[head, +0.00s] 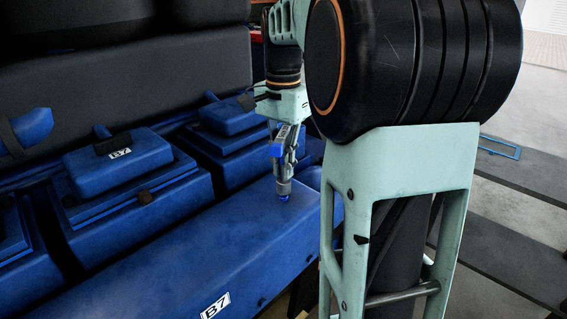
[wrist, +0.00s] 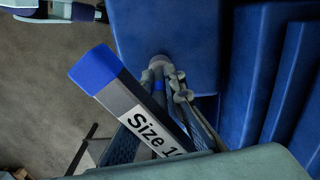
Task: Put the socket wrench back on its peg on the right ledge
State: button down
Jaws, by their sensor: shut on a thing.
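The socket wrench (wrist: 95,72) is in my gripper, a dark grey bar with a blue end and a white label reading "Size 1…", partly cut off. In the wrist view it slants across the gripper (wrist: 166,92), blue end up and left. In the head view my gripper (head: 287,160) points down over the blue engine cover, and a blue part of the wrench (head: 277,150) shows beside the fingers. A grey piece with a blue tip (head: 284,197) shows just below; whether it touches the cover is unclear. I cannot make out the peg.
The long blue engine cover (head: 190,262), marked B7, runs below my gripper. Raised blue housings (head: 125,167) stand behind it. Grey flat platforms (head: 520,170), one with a blue outline, lie at the right beyond my arm. Bare floor (wrist: 50,90) shows left in the wrist view.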

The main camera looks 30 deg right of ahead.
aim_at(283, 132)
dwell(0.4)
jog(key=shift+f+b, duration=0.8)
jog(key=shift+f, duration=0.35)
jog(key=c, duration=1.9)
grip_release()
jog(key=shift+c, duration=0.2)
jog(key=shift+o, duration=0.2)
jog(key=o, duration=0.5)
jog(key=shift+r, duration=0.15)
notch_tip(283, 132, up, 7)
jog(key=p, duration=0.7)
jog(key=shift+r, duration=0.9)
